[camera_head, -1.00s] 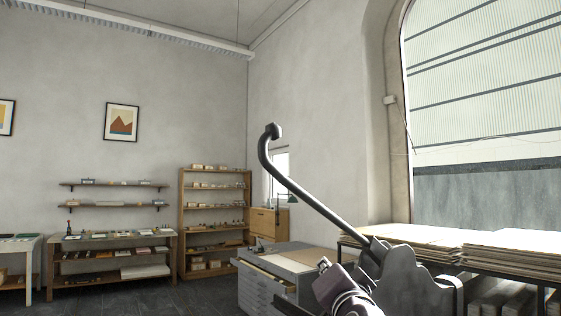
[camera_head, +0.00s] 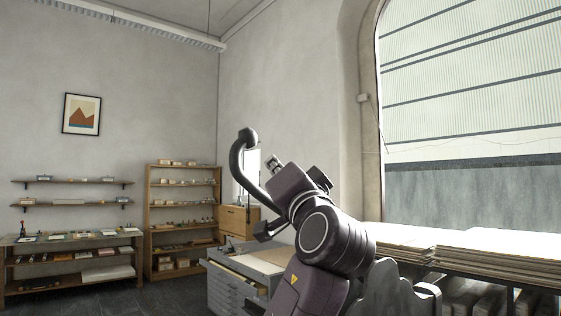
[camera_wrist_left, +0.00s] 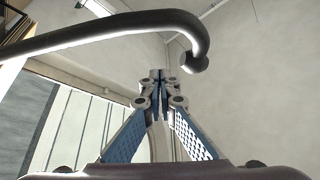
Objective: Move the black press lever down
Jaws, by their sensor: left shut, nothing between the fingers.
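The black press lever (camera_head: 246,168) rises in the middle of the head view, with its bent end and knob at the top. Its lower part is hidden behind my left arm and wrist. In the left wrist view the lever (camera_wrist_left: 110,31) crosses the upper part, and its hooked end hangs just right of the fingertips. My left gripper (camera_wrist_left: 160,80) is shut and empty, near the lever; I cannot tell whether it touches. My right gripper is in neither view.
The grey press body (camera_head: 390,292) stands at lower right, partly behind my left arm. A drawer cabinet (camera_head: 232,287) is behind at lower middle. Stacked boards (camera_head: 490,247) lie at right by the window. Shelves (camera_head: 150,225) line the far wall.

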